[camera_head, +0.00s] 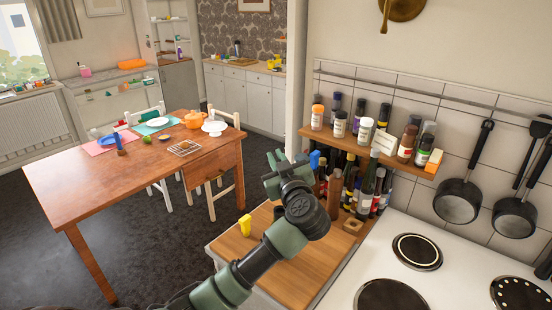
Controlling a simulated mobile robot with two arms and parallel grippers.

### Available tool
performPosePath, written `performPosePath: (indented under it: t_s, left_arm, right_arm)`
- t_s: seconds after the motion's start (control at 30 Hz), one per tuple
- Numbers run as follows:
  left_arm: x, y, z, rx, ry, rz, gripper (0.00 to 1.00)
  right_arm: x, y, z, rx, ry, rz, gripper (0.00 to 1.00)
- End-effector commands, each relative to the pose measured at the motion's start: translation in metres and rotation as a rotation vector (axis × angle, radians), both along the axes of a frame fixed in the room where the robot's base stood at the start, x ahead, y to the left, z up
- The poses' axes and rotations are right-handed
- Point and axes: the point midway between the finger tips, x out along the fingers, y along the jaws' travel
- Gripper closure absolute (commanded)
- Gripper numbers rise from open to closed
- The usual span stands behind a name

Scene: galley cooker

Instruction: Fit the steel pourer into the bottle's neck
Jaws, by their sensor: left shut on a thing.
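My left gripper (281,174) is raised over the wooden worktop, in front of the bottle row. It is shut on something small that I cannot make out. No steel pourer can be picked out in this view. Several bottles stand close together at the back of the worktop, among them a brown one (334,194) and a dark green one (367,189). Which bottle the task means is not clear. My wrist hides part of the row. My right gripper is not in view.
A yellow object (245,225) stands on the worktop (285,262), and a small wooden block (352,226) lies by the bottles. A shelf of jars (345,142) overhangs them. The white hob (450,270) is at right. A dining table (110,185) stands far left.

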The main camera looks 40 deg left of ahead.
Motion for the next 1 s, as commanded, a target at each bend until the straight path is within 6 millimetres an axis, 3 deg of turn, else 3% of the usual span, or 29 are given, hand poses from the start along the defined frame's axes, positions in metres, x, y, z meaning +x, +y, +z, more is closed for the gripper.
performPosePath:
  t_s: [0.53,1.0]
  left_arm:
    - [0.0,0.0,0.001,-0.001,0.001,0.001,1.0]
    - [0.0,0.0,-0.015,0.0,0.001,0.001,1.0]
  right_arm:
    - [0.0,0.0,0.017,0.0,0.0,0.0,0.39]
    - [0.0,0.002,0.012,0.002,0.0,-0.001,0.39]
